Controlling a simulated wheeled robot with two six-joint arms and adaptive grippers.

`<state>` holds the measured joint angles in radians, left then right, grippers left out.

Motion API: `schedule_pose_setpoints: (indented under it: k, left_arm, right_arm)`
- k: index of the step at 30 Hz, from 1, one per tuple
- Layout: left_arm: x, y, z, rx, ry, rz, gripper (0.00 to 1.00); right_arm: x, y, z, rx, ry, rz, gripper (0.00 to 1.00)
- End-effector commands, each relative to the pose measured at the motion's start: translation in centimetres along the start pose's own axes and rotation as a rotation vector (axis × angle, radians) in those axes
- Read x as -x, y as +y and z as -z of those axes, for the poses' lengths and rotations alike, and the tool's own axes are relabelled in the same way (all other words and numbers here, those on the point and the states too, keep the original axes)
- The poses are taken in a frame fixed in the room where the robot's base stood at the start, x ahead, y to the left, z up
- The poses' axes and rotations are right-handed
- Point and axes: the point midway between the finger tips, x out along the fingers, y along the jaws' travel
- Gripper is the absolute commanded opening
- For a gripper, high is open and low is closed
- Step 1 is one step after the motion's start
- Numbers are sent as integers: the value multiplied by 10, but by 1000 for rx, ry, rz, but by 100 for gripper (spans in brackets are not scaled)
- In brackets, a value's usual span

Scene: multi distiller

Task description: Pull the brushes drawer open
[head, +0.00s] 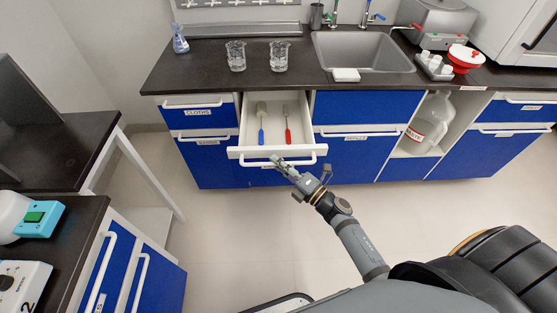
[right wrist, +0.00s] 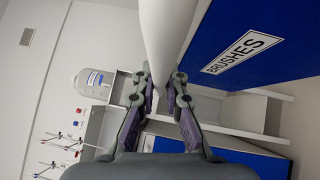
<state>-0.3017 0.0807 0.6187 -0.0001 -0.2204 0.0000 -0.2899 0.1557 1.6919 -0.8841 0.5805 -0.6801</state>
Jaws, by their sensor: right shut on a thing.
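The brushes drawer (head: 237,138) stands pulled out from the counter, with a blue brush (head: 261,125) and a red brush (head: 287,127) lying inside. Its white bar handle (head: 255,157) runs along the front. My right gripper (head: 281,163) is shut on this handle, right of the bar's left end. In the right wrist view the white handle (right wrist: 168,38) passes between the gripper's fingers (right wrist: 165,88). The blue drawer front with the BRUSHES label (right wrist: 243,51) is beside it. My left gripper is not in view.
The dark counter (head: 205,80) carries two glass beakers (head: 280,57), a blue-tinted flask (head: 180,38) and a sink (head: 362,52). Another bench (head: 60,225) stands at the left. A plastic canister (head: 430,125) sits in an open compartment. Floor in front of the drawer is clear.

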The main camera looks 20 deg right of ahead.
Motion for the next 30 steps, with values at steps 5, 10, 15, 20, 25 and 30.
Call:
schedule_pose_setpoints:
  k: [5, 10, 15, 20, 25, 30]
  left_arm:
    - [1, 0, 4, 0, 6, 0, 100]
    - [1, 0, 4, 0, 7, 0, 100]
    - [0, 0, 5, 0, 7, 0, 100]
    - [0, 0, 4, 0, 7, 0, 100]
    - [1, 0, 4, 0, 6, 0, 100]
    - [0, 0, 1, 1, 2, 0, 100]
  right_arm:
    - [2, 0, 2, -1, -1, 1, 0]
    - [2, 0, 2, -1, -1, 1, 0]
    - [2, 0, 2, -1, -1, 1, 12]
    - [2, 0, 2, -1, -1, 0, 34]
    - [2, 0, 2, -1, -1, 0, 35]
    - [5, 0, 2, 0, 0, 1, 35]
